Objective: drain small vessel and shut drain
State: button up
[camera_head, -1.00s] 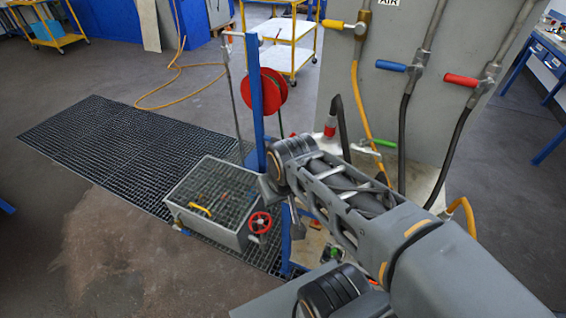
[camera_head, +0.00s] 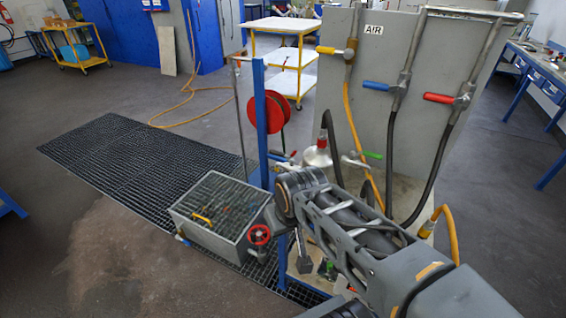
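A small silvery vessel (camera_head: 318,155) stands at the foot of the grey panel, behind my arm. A black hose with a red collar comes down to its top. A valve with a green handle (camera_head: 372,155) sits just right of it. The lower part of the vessel and any drain there are hidden by my arm. My gripper (camera_head: 274,217) is mostly hidden at the far end of the arm, near the blue post and the grated box. Its fingers cannot be made out, and nothing held shows.
A grey grated box (camera_head: 218,212) with a red handwheel (camera_head: 259,234) stands on the floor grating (camera_head: 120,150). A blue post (camera_head: 261,130) carries a red reel. The AIR panel (camera_head: 375,75) has yellow, blue and red valve handles.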

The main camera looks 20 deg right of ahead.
aim_at(272, 151)
jog(key=z, duration=0.05)
jog(key=k, duration=0.75)
jog(key=u, duration=0.75)
jog(key=i, duration=1.5)
jog(key=z, duration=1.2)
jog(key=i, duration=0.3)
jog(key=z, duration=0.2)
